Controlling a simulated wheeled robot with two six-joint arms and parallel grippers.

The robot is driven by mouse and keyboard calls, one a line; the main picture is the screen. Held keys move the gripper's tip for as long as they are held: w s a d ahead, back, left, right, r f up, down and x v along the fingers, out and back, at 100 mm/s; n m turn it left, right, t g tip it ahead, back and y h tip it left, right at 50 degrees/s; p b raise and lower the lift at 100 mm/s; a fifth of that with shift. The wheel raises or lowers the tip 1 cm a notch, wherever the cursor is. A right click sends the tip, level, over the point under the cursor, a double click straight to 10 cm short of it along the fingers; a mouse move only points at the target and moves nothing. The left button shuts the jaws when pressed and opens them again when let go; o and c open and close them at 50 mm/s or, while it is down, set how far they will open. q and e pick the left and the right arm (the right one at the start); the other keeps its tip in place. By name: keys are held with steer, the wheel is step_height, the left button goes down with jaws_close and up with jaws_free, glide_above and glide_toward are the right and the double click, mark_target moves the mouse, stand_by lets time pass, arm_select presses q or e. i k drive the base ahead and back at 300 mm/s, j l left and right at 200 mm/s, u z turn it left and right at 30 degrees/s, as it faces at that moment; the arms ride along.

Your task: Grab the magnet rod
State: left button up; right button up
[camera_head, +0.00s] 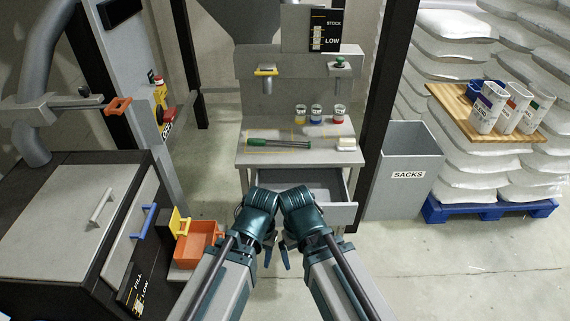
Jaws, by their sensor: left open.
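The magnet rod (279,142), with a green handle at its left end and a thin dark shaft, lies flat on the grey workbench top (300,158), inside a yellow outline. My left gripper (267,256) is open, folded low in front of the bench and well apart from the rod. My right gripper (284,257) is close beside it, also away from the rod. Its fingers are small and partly hidden, so I cannot tell its opening. Nothing shows held in either gripper.
An open drawer (342,214) juts out below the bench top. Several small jars (316,114) and a white block (346,143) sit on the bench. A grey sacks bin (404,164) stands right; an orange bin (196,241) and dark cabinet (70,200) stand left.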

mark_target(252, 141)
steer(key=i+l, duration=0.2)
steer(key=i, duration=0.2)
steer(key=i+l, duration=0.25)
steer(key=i, duration=0.2)
steer(key=i+l, duration=0.2)
steer(key=i, duration=0.2)
steer(key=i+l, duration=0.2)
steer(key=i, duration=0.25)
steer(key=u, duration=0.05)
